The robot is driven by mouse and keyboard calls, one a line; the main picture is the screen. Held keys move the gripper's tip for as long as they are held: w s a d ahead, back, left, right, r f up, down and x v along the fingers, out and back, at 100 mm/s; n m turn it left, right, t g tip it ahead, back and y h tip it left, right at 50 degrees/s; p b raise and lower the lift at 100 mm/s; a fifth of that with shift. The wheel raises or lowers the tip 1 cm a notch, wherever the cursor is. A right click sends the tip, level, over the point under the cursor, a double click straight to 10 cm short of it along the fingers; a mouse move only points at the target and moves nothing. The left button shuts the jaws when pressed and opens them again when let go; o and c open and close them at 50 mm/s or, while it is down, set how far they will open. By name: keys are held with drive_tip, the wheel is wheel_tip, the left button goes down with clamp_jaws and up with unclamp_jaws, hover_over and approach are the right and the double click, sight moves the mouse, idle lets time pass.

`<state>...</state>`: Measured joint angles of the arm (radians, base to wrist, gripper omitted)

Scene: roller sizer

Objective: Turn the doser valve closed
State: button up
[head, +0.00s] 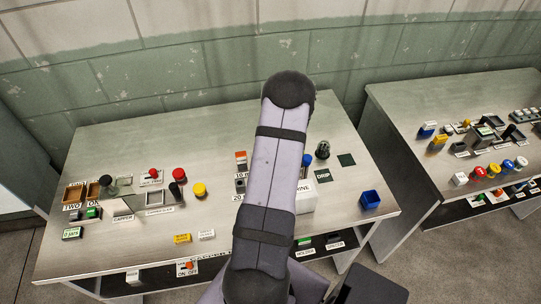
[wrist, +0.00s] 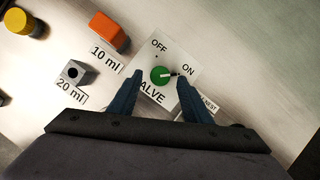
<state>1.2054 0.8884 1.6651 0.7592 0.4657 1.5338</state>
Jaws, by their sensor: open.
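The valve is a white plate (wrist: 172,58) on the bench with a round green knob (wrist: 160,76). A dark pointer on the knob reaches toward the word ON at the right; the word OFF is at the upper left. The label below is partly covered and reads ALVE. My gripper (wrist: 159,78) is open in the wrist view, with one blue finger on each side of the knob. I cannot tell whether either finger touches it. In the head view my arm hides the valve and the gripper.
Close left of the valve are an orange block (wrist: 107,31) labelled 10 ml and a grey block (wrist: 73,72) labelled 20 ml. A blue bin (head: 370,199) stands at the bench's right, and a second bench (head: 420,96) is farther right.

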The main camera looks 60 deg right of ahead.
drive_tip(key=shift+x, duration=1.05)
drive_tip(key=c, duration=1)
drive_tip(key=shift+c, duration=0.2)
